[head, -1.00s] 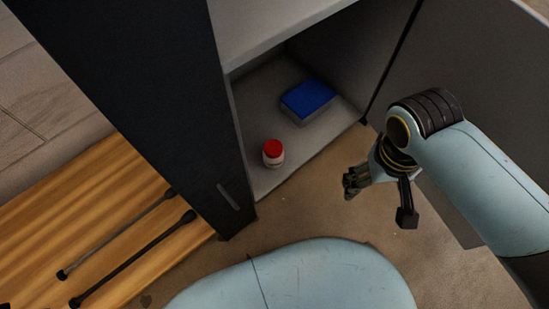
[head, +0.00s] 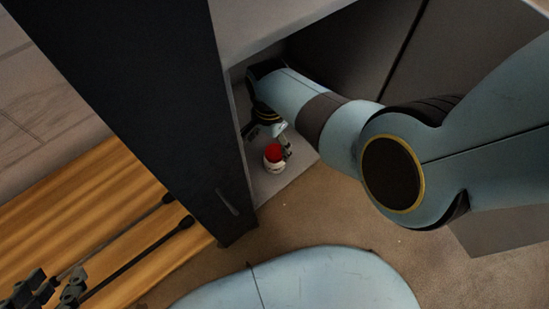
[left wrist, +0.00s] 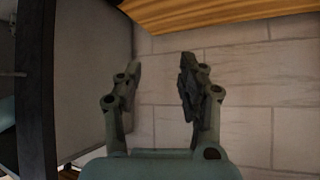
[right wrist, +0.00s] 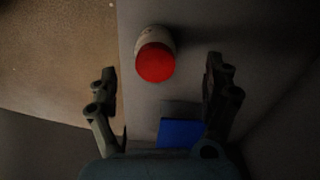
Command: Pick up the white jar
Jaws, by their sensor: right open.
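The white jar (head: 274,166) with a red lid stands upright on the cabinet's lower shelf, near its front edge. It also shows in the right wrist view (right wrist: 155,56), between and ahead of the fingertips. My right gripper (head: 270,138) has reached into the cabinet and is close behind the jar; in the right wrist view its fingers (right wrist: 158,80) are spread with nothing between them. My left gripper (head: 50,290) is at the lower left of the head view, over the wooden bench. In the left wrist view its fingers (left wrist: 160,82) are apart and empty.
A blue box (right wrist: 180,133) lies on the shelf near my right gripper; my arm hides it in the head view. The dark cabinet side (head: 150,90) stands left of the jar.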

